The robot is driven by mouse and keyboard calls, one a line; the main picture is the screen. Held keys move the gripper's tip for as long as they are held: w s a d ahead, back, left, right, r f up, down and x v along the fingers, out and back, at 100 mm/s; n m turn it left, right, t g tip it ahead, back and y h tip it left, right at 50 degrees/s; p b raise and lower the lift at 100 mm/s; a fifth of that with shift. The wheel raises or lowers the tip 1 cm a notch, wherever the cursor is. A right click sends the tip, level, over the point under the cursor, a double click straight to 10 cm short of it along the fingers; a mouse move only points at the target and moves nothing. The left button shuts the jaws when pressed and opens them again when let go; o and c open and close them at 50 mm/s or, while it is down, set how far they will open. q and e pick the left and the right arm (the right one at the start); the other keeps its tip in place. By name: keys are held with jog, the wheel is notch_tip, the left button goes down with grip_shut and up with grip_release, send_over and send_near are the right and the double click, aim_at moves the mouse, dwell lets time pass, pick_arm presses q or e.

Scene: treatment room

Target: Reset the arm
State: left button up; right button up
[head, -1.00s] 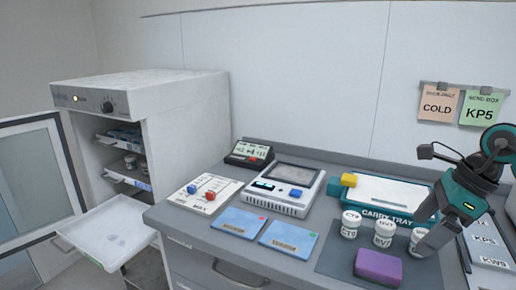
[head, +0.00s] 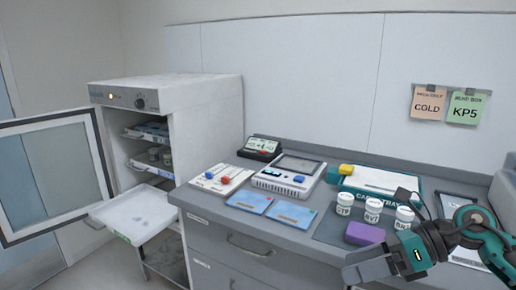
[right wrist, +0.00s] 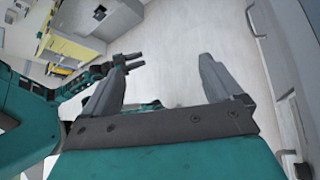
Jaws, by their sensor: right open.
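My right gripper (head: 362,270) is low in the head view, in front of the counter's drawers and apart from the objects on top. Its two fingers are spread with nothing between them in the right wrist view (right wrist: 163,78). My left arm is outside the head view. What looks like my left gripper (right wrist: 128,62) shows small beyond the right gripper's finger in the right wrist view; its jaws are too small to judge.
The counter holds white jars (head: 374,211), a purple block (head: 364,233), a carry tray (head: 425,196), blue cards (head: 291,213) and a device (head: 288,176). At left, a cabinet (head: 205,110) stands with its glass door (head: 55,172) open and a white tray (head: 137,218) pulled out.

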jog(key=s+a+m+t+y, duration=0.1)
jog(key=a+m+t+y, duration=0.2)
jog(key=a+m+y, duration=0.25)
jog(key=s+d+f+m+t+h, duration=0.15)
jog(key=f+m+t+h, duration=0.4)
jog(key=m, duration=0.75)
jog(key=d+f+m+t+h, duration=0.2)
jog(key=f+m+t+h, duration=0.35)
jog(key=m, duration=0.85)
pick_arm(q)
jog(key=shift+s, duration=0.3)
pick_arm(e)
jog(key=s+f+m+g+h, duration=0.4)
jog(key=s+f+m, duration=0.6)
jog(key=f, duration=0.5)
jog(key=shift+s+f+g, duration=0.3)
jog(key=shift+s+g, duration=0.5)
pick_arm(q)
jog(key=shift+w, duration=0.15)
pick_arm(e)
jog(key=shift+d+h, duration=0.1)
jog(key=shift+h, duration=0.15)
